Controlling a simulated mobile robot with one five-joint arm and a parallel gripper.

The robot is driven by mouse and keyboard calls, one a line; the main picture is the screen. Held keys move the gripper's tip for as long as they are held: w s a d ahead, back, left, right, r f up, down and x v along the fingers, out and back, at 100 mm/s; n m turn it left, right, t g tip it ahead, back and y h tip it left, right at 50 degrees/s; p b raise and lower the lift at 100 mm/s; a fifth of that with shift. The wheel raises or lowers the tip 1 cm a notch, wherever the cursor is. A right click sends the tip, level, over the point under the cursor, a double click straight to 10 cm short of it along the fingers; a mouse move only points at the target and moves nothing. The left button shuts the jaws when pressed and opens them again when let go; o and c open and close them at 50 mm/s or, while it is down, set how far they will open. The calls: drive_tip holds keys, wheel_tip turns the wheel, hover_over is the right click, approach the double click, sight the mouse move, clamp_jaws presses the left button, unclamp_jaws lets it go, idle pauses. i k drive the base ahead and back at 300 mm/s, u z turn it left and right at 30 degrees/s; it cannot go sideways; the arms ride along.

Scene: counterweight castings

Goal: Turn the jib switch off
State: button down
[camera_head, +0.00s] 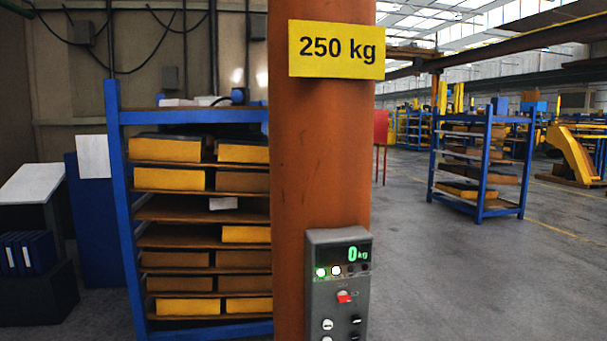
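A grey control box (338,290) is fixed to an orange column (320,150) in the middle of the view. Its display (357,254) reads 0 kg in green. Below the display, a green lamp and a pale whitish lamp are lit, beside darker ones. A small red switch (344,297) sits under the lamps; its labels are too small to read and I cannot tell its position. Several buttons (327,324) lie below it, and the box's lower end is cut off by the frame. My gripper is not in view.
A yellow 250 kg sign (337,49) is on the column. A blue rack (118,200) with yellow-fronted boxes stands close behind it on the left. Another blue rack (481,170) stands farther back on the right. The grey floor (440,270) right of the column is clear.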

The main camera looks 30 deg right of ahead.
sight(343, 297)
drive_tip(key=k, duration=1.65)
drive_tip(key=z, duration=0.75)
drive_tip(key=i, duration=0.8)
drive_tip(key=u, duration=0.05)
